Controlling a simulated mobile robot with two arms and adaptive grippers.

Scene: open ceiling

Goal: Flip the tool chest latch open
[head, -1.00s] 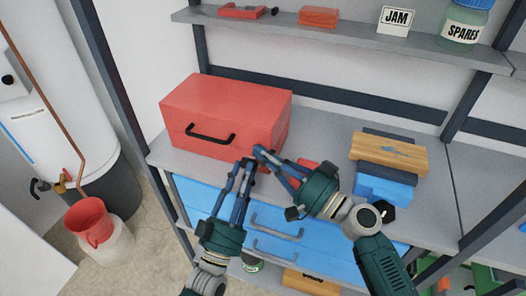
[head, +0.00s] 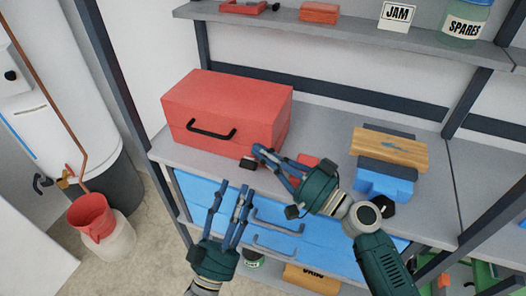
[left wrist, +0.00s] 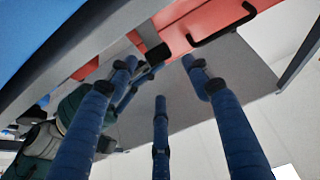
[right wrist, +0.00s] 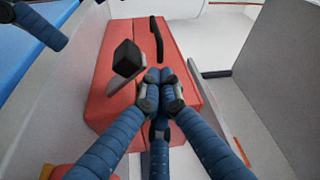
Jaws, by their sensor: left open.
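The red tool chest (head: 225,112) stands shut on the grey shelf, with a black bar handle (head: 210,131) on its front. The latch, a dark block (head: 248,163), sticks out at the chest's lower front right; the right wrist view shows it close up (right wrist: 128,57) with a grey plate below. It also shows in the left wrist view (left wrist: 157,55). My left gripper (head: 235,187) is open and empty, below and in front of the latch, apart from it. My right gripper (head: 259,150) is shut beside the latch, by the chest front; whether its tips touch the chest is unclear.
Blue drawers (head: 290,228) with grey handles lie under the shelf. A wooden block (head: 388,148) and a blue item (head: 386,180) lie to the right. An upper shelf (head: 340,30) holds jars and small items. A red bucket (head: 91,214) stands at left.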

